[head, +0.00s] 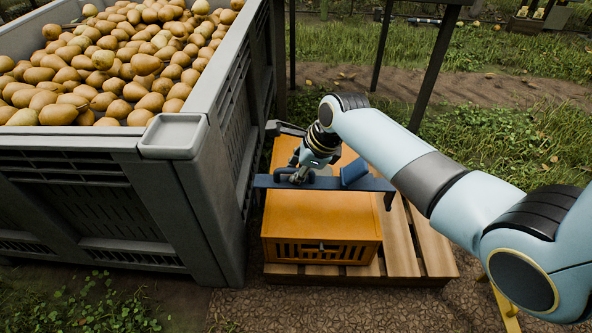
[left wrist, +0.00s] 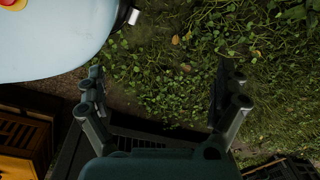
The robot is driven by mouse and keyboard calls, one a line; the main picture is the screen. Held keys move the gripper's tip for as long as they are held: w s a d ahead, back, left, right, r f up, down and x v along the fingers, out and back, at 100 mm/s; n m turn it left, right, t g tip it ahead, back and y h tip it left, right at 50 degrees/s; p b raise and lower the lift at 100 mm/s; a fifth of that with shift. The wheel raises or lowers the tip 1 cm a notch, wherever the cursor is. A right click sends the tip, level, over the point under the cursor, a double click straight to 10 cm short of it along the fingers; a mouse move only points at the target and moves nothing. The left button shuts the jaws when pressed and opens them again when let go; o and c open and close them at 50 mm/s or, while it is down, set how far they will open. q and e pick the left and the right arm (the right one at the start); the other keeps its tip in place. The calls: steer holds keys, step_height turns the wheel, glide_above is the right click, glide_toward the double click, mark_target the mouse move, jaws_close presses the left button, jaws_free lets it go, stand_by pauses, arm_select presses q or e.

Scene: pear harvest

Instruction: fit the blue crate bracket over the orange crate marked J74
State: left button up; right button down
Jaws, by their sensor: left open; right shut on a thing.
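The orange crate (head: 322,225) stands on a wooden pallet, beside the big grey bin; no J74 mark is legible. The blue crate bracket (head: 345,183) lies crosswise over the crate's top, with its right end bent down past the crate's right side. Whether it rests on the crate or hangs just above it, I cannot tell. My right gripper (head: 299,174) is shut on the bracket left of its middle and partly hides it. My left gripper (left wrist: 160,85) shows in the left wrist view, open and empty above grass; it is not seen in the head view.
A large grey bin (head: 190,205) full of pears (head: 120,60) stands close on the crate's left. The wooden pallet (head: 432,250) has bare slats to the crate's right. Dark posts (head: 432,75) stand behind. An orange crate part (left wrist: 18,168) shows at the left wrist view's lower left.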

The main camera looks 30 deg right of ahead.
steer(key=shift+f+b, duration=0.4)
steer(key=shift+s+f+b, duration=0.1)
steer(key=shift+f+b, duration=0.65)
steer(key=shift+b, duration=0.25)
steer(key=shift+f+b, duration=0.35)
steer(key=shift+f, duration=0.3)
arm_select(q)
steer(key=w+d+r+t+b, duration=0.1)
steer(key=w+d+r, duration=0.1)
steer(key=w+r, duration=0.3)
steer(key=shift+d+r+t+b, duration=0.35)
steer(key=shift+d+r+t, duration=0.05)
steer(key=shift+r, duration=1.1)
arm_select(e)
steer(key=shift+f, duration=2)
arm_select(q)
steer(key=shift+w+r, duration=0.1)
steer(key=shift+r, duration=0.05)
steer(key=shift+w+r+p, duration=0.1)
steer(key=shift+r+p, duration=0.25)
steer(key=shift+p, duration=0.1)
arm_select(e)
steer(key=shift+d, duration=0.1)
arm_select(q)
steer(key=shift+w+r+p, duration=0.2)
steer(key=shift+r+p, duration=0.15)
steer(key=shift+r, duration=0.1)
